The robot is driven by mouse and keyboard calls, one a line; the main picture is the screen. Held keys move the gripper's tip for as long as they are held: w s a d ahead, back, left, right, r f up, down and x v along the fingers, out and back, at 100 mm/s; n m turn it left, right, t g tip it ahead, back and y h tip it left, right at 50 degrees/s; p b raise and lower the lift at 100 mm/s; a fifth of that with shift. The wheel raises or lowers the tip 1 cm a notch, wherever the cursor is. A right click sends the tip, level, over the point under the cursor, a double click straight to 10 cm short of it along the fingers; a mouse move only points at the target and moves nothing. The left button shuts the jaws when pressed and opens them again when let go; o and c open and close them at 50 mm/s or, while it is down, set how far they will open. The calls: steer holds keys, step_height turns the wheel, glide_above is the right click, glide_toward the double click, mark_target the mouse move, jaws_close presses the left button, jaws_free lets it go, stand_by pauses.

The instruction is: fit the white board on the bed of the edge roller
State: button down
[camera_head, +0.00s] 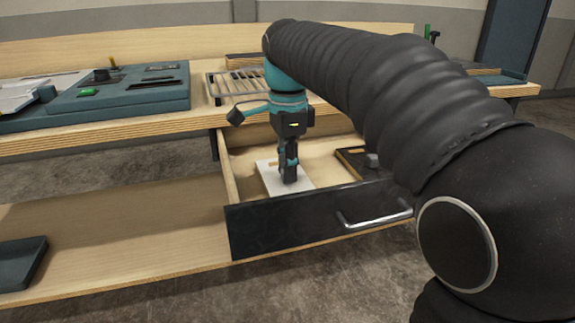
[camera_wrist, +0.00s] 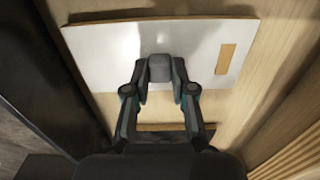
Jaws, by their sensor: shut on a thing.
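The white board (camera_head: 268,178) lies in the open drawer (camera_head: 228,180) below the bench. In the wrist view the board (camera_wrist: 105,52) is a flat panel with a tan rectangular patch or opening (camera_wrist: 226,58) near its right end. A grey block (camera_wrist: 160,68) stands at the board's middle. My gripper (camera_head: 289,176) points down over the board, and in the wrist view its fingers (camera_wrist: 160,85) are shut on the grey block from both sides. I cannot tell whether the board touches the drawer floor. I cannot surely identify the edge roller; a pale grey device shows at the far left of the bench.
A blue-grey console (camera_head: 125,93) with dark slots stands on the bench's left. A slatted rack (camera_head: 232,84) is beside it. A dark plate with a grey knob (camera_head: 371,160) lies right in the drawer. The drawer front has a metal handle (camera_head: 375,219). A dark tray (camera_head: 20,262) sits lower left.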

steer(key=shift+f, duration=0.15)
steer(key=c, duration=1)
jaws_free()
step_height(320, 180, up, 12)
steer(key=shift+r+p, duration=0.2)
steer(key=shift+p, duration=0.6)
